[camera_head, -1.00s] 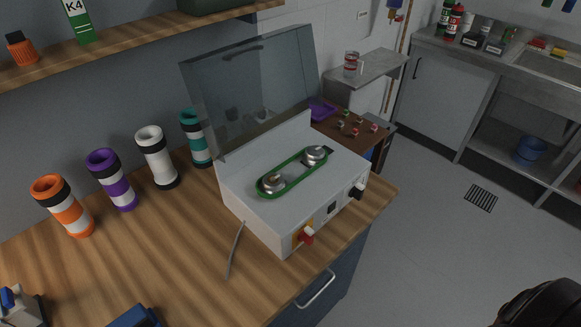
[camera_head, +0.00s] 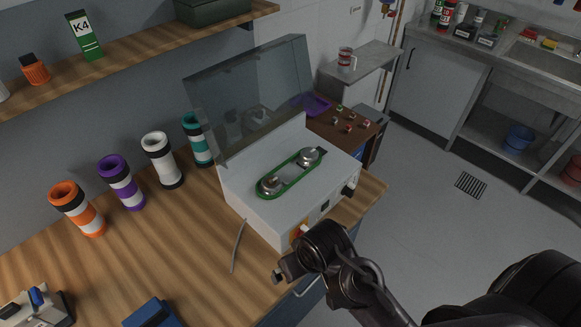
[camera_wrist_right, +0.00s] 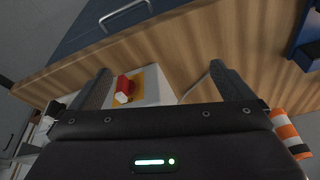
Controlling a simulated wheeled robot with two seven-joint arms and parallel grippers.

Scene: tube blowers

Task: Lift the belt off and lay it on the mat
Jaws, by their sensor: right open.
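The green belt (camera_head: 289,174) is looped around two metal pulleys, the near pulley (camera_head: 271,184) and the far pulley (camera_head: 309,155), on top of the white machine (camera_head: 256,208). The machine's clear lid (camera_head: 250,98) stands raised. My right gripper (camera_head: 284,273) is in front of the machine, low near the table's front edge, apart from the belt. In the right wrist view my right gripper (camera_wrist_right: 160,70) has its fingers wide apart with nothing between them; the machine's red switch (camera_wrist_right: 124,88) shows beyond. My left gripper is out of view. I cannot make out a mat for certain.
Orange (camera_head: 77,208), purple, white and teal banded tubes stand left of the machine. A blue object (camera_head: 151,313) lies at the table's front. A grey cable (camera_head: 238,246) runs down beside the machine. A brown side table (camera_head: 345,128) with a purple item (camera_head: 317,104) stands behind right.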

